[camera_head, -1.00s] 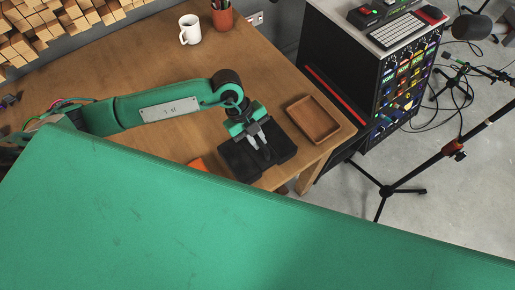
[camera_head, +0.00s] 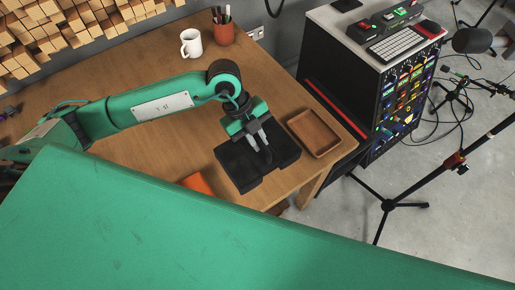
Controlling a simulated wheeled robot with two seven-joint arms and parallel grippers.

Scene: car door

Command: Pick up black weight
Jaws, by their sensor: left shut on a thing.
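The black weight (camera_head: 239,166) shows as a dark, blocky shape with two broad lobes, near the front right corner of the wooden table (camera_head: 320,170). I cannot tell whether all of this dark shape is one piece, since black lies against black. My left gripper (camera_head: 259,147) reaches down over its middle, with grey fingers close together and shut on a dark part of it. Whether the weight is clear of the table cannot be told. My right gripper is not in view.
A brown tray (camera_head: 315,132) stands just right of the weight. An orange thing (camera_head: 198,183) lies to its left. A white mug (camera_head: 191,43) and pen cup (camera_head: 222,33) stand at the back. A large green surface (camera_head: 190,235) fills the foreground.

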